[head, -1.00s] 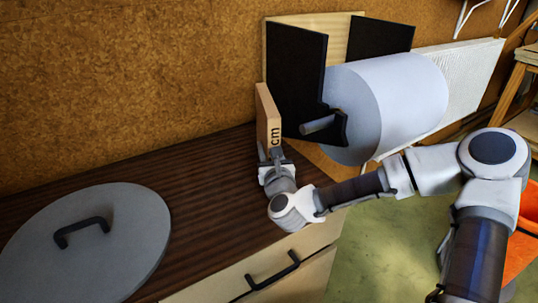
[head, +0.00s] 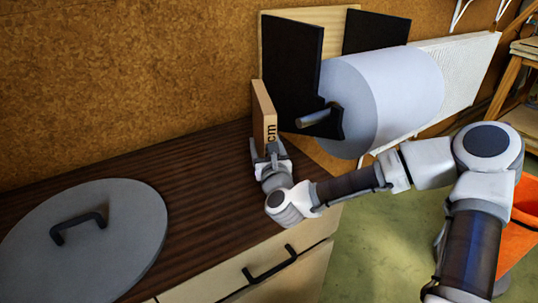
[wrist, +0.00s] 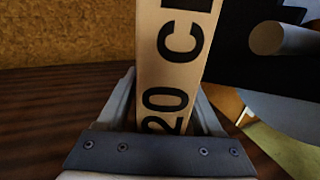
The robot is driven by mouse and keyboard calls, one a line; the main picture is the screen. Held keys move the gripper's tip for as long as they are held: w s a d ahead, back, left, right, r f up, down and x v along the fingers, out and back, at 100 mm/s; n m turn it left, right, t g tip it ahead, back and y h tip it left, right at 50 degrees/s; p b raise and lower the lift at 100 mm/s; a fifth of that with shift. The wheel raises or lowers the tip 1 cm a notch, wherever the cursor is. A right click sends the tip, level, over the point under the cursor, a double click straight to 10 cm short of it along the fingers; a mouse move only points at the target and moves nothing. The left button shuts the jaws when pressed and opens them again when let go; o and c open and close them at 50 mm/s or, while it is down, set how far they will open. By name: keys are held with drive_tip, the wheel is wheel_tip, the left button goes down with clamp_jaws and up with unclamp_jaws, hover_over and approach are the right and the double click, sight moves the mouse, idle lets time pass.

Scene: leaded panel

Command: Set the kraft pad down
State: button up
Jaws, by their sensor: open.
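The kraft pad (head: 264,112) is a tan block with dark lettering on its narrow face. It stands upright on the dark wood cabinet top (head: 190,180), close to the black roll holder. My gripper (head: 270,152) is at its lower near end, with the jaws open and one finger on each side. In the wrist view the pad (wrist: 176,55) rises between the spread fingers, with "20 C" readable on its face. The pad's foot is hidden behind my gripper.
A large white roll (head: 385,95) hangs in the black holder (head: 292,65) right of the pad. A grey round lid (head: 110,225) with a black handle lies on the left of the cabinet top. An orange bin (head: 515,230) stands on the floor at right.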

drive_tip(key=s+p, duration=0.1)
drive_tip(key=s, duration=0.2)
drive_tip(key=s+d+p, duration=0.1)
drive_tip(key=s, duration=0.2)
drive_tip(key=s+d, duration=0.1)
drive_tip(key=s, duration=0.2)
drive_tip(key=shift+s+r+p, duration=0.25)
drive_tip(key=shift+s+p, duration=0.05)
drive_tip(key=shift+p, duration=0.1)
drive_tip(key=p, duration=0.3)
drive_tip(key=shift+w+d+r, duration=0.15)
drive_tip(key=p, duration=0.3)
drive_tip(key=shift+s+p, duration=0.4)
drive_tip(key=shift+p, duration=0.8)
drive_tip(key=shift+s+p, duration=0.3)
drive_tip(key=shift+p, duration=0.7)
drive_tip(key=shift+s+f+p, duration=0.35)
drive_tip(key=shift+s+p, duration=0.15)
drive_tip(key=shift+p, duration=0.35)
drive_tip(key=shift+f, duration=0.1)
